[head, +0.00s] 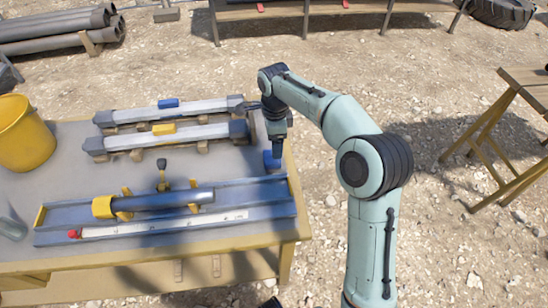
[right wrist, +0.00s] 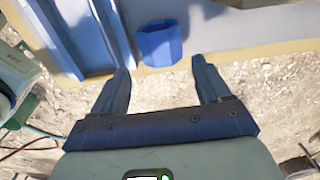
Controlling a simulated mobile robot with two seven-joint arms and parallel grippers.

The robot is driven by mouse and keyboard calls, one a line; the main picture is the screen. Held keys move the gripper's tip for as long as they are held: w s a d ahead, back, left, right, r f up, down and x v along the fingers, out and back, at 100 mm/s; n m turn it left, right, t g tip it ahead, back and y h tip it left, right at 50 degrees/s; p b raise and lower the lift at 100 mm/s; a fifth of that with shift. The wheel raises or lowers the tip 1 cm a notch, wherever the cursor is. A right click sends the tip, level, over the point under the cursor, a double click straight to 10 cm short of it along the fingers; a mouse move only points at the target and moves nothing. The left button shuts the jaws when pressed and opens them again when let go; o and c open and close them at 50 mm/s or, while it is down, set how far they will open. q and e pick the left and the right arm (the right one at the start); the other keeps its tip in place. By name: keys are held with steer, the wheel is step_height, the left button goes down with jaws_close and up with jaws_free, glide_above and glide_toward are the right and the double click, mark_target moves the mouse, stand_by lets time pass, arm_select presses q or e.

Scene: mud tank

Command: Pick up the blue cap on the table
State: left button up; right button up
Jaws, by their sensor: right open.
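The blue cap (head: 271,161) stands on the table (head: 110,185) close to its right edge. In the right wrist view the cap (right wrist: 160,45) lies just beyond the fingertips, roughly centred between them. My right gripper (head: 277,146) is just above and beside the cap in the head view. In the right wrist view my right gripper (right wrist: 160,70) is open, with nothing between its fingers. Whether a finger touches the cap I cannot tell. My left gripper is not in view.
A blue channel tray (head: 270,211) holds a dark tube near the front. A yellow bucket (head: 24,134) stands at left. A wooden trestle (head: 497,125) is at right.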

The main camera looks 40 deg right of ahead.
steer(key=f, duration=0.4)
steer(key=f+b, duration=0.1)
steer(key=f, duration=0.3)
steer(key=shift+d+f, duration=0.2)
steer(key=shift+f, duration=0.1)
steer(key=c, duration=0.7)
